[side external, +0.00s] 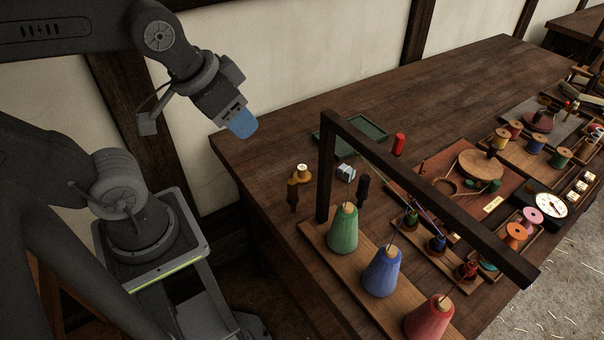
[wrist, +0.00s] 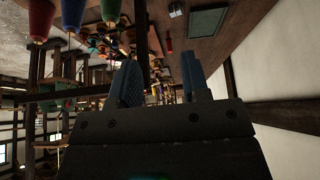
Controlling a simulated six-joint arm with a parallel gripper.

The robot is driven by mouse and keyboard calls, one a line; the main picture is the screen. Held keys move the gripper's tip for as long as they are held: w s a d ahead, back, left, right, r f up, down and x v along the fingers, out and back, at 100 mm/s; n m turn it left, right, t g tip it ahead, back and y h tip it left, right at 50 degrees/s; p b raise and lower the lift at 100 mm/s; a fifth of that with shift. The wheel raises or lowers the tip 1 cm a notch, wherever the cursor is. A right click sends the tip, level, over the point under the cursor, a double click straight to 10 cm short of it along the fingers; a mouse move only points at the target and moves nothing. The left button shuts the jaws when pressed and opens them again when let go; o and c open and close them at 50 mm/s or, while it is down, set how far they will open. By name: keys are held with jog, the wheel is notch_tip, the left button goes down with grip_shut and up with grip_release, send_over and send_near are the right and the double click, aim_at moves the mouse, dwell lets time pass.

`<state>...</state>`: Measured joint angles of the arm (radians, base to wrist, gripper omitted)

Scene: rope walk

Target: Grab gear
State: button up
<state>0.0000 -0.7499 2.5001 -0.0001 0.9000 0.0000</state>
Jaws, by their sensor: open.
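My gripper (side external: 243,124) has blue fingertips and hangs in the air left of the table's near left corner, pointing down. In the wrist view its two blue fingers (wrist: 160,84) stand apart with nothing between them. No object is clearly recognisable as a gear. A small silvery, blocky piece (side external: 346,172) lies on the table near the dark green tray; it may be the gear, but it is too small to tell. A small pale piece also shows at the top of the wrist view (wrist: 175,10). My gripper is well away from it.
A dark wooden frame (side external: 428,198) arches over green (side external: 343,229), blue (side external: 383,272) and red (side external: 430,318) cones. A green tray (side external: 362,130), red spool (side external: 399,144), brass-coloured piece (side external: 302,172) and dark-handled tool (side external: 363,190) lie nearby. The table's far left is clear.

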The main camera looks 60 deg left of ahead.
jog(key=shift+o, duration=0.2)
jog(key=shift+o, duration=1.1)
jog(key=m+g, duration=0.6)
jog(key=m, duration=1.2)
send_over(302, 167)
notch_tip(302, 167, down, 15)
notch_tip(302, 167, down, 14)
jog(key=shift+r, duration=0.2)
jog(key=shift+c, duration=0.3)
